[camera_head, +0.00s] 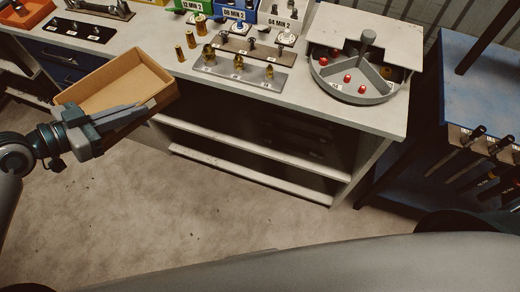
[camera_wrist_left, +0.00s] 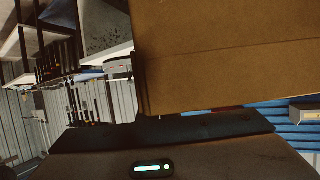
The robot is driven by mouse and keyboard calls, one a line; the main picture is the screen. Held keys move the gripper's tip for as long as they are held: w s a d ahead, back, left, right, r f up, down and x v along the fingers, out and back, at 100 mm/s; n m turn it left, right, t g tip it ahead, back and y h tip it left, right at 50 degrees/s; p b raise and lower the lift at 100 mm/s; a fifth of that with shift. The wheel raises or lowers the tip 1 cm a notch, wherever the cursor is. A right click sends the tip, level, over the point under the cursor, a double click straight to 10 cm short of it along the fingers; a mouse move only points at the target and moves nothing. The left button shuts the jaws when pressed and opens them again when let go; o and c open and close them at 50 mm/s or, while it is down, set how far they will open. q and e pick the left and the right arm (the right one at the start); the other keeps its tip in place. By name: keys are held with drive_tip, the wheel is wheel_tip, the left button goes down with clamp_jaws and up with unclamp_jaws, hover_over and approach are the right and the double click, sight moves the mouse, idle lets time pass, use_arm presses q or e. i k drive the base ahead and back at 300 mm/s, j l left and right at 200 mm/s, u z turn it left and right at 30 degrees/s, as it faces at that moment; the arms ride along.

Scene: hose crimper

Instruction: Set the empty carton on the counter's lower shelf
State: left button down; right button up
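The empty carton (camera_head: 112,82), an open tan cardboard box, hangs tilted in front of the counter's left part, its inside facing up and bare. My left gripper (camera_head: 143,110) is shut on its near wall. In the left wrist view the carton (camera_wrist_left: 230,55) fills the upper right, close to the gripper; the grip itself is partly hidden. The counter (camera_head: 385,112) has an open bay below its top. The lower shelf (camera_head: 250,176) shows as a pale board to the right of the carton and below it. My right gripper is not in view.
On the countertop are a round divided tray (camera_head: 350,97) with red pieces, a metal plate with brass fittings (camera_head: 238,72), and colored bins (camera_head: 238,12). Blue drawers (camera_head: 60,60) are behind the carton. A blue tool cart (camera_head: 480,95) stands at right. The floor in front is clear.

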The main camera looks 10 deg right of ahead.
sight(238, 154)
drive_tip(key=z, duration=1.55)
drive_tip(key=k+j, duration=0.2)
drive_tip(key=j, duration=0.2)
drive_tip(key=k+j, duration=0.2)
drive_tip(key=j, duration=0.2)
drive_tip(key=k+j, duration=0.2)
drive_tip(key=j, duration=0.2)
drive_tip(key=k+j, duration=0.2)
drive_tip(key=j, duration=0.2)
drive_tip(key=k+j, duration=0.2)
drive_tip(key=j, duration=0.2)
drive_tip(key=k+j, duration=0.2)
drive_tip(key=j, duration=0.2)
